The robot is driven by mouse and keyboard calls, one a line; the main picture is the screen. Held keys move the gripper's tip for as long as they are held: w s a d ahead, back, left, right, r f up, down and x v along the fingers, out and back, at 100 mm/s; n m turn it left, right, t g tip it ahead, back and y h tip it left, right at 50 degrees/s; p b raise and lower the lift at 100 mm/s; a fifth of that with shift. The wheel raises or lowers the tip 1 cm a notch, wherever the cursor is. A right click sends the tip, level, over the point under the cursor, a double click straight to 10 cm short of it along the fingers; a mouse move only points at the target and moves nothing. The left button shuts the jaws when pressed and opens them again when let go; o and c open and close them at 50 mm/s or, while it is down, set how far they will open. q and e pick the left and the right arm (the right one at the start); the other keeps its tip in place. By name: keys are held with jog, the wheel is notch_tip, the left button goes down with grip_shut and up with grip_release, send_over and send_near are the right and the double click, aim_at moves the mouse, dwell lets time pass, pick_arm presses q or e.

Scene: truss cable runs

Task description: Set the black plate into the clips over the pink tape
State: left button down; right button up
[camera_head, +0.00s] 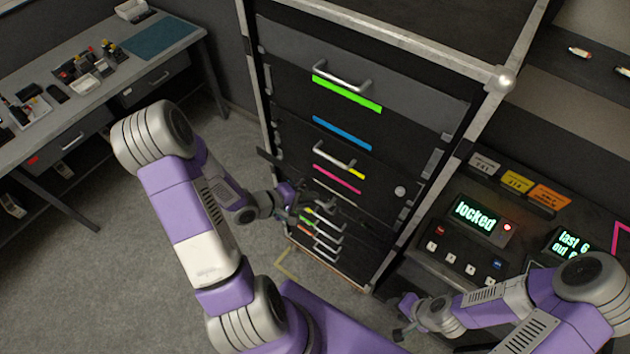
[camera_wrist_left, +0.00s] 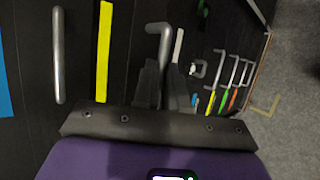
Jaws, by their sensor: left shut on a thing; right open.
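The pink tape (camera_head: 337,180) is a slanting strip on the dark front of the rack, below a grey handle (camera_head: 335,153). A short piece of yellow tape (camera_head: 357,174) shows beside it. A thin dark bar (camera_head: 275,166) sticks out left of the rack front; it may be an edge of the black plate, but I cannot tell. My left gripper (camera_head: 308,197) is at the rack's front below the pink tape. In the left wrist view its fingers (camera_wrist_left: 165,88) are shut on a grey bent handle (camera_wrist_left: 161,40). My right gripper (camera_head: 402,318) is open, low and right. No clips show clearly.
Green tape (camera_head: 346,94) and blue tape (camera_head: 342,132) mark higher fronts. Several handles (camera_head: 325,235) sit below. A panel reading "locked" (camera_head: 474,213) stands right of the rack. A workbench (camera_head: 180,48) is at the left, with open floor (camera_head: 110,255) before it.

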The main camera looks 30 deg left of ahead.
aim_at(317, 184)
pick_arm(q)
jog(key=shift+w+d+b, duration=0.1)
jog(key=shift+w+b, duration=0.3)
jog(key=shift+w+d+b, duration=0.2)
jog(key=shift+w+b, duration=0.85)
jog(key=shift+w, duration=1.8)
jog(key=shift+w+d+f+p, duration=0.1)
jog(key=shift+w+p, duration=0.35)
jog(key=shift+w, duration=0.5)
jog(key=shift+f+p, duration=0.35)
jog(key=shift+f, duration=0.45)
jog(key=shift+w+f+p, duration=0.1)
jog(key=shift+w+p, duration=0.05)
jog(key=shift+p, duration=0.35)
dwell(1.2)
